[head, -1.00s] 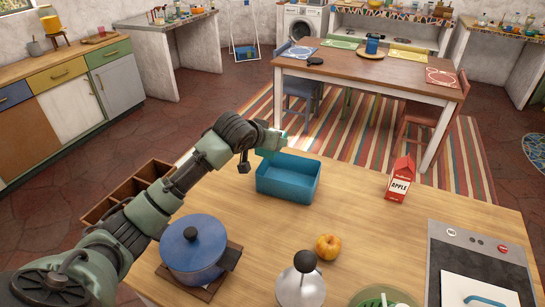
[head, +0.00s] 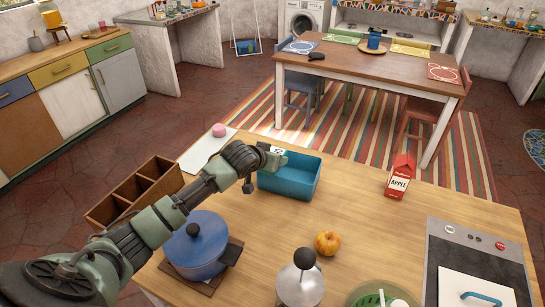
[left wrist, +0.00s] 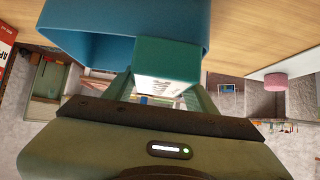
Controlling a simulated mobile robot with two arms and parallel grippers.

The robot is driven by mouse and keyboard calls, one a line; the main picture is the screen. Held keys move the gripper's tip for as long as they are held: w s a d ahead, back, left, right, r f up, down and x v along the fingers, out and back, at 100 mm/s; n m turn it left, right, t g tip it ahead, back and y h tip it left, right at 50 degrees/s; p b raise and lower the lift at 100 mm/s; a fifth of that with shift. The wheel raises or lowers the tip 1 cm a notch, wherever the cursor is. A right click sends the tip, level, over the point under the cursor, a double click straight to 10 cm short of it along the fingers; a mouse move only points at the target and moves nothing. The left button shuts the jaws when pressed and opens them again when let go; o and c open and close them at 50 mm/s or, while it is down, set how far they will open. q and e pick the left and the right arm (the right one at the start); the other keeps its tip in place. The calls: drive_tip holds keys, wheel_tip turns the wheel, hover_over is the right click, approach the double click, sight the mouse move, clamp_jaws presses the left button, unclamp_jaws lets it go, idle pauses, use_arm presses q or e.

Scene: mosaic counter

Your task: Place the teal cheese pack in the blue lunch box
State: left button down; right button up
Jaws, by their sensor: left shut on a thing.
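The blue lunch box (head: 288,184) stands open on the wooden counter. My left gripper (head: 274,157) is at its back left corner, by the rim. The gripper is shut on the teal cheese pack, which has a white label side. The pack (left wrist: 170,60) shows between the fingers in the left wrist view, overlapping the blue box (left wrist: 100,35). In the head view the pack is mostly hidden by the gripper, and I cannot tell whether it is below the rim. My right gripper is not in view.
A wooden divided crate (head: 135,192), a blue pot (head: 195,245) and a pink round item (head: 219,130) on a white board (head: 203,155) are left of the box.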

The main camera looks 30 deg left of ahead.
use_arm(q)
drive_tip(key=shift+f, duration=0.15)
drive_tip(key=shift+c, duration=2.4)
unclamp_jaws()
drive_tip(key=shift+r, duration=0.3)
drive_tip(key=b+v, duration=0.1)
drive_tip(key=v, duration=1.1)
drive_tip(key=shift+b, duration=0.4)
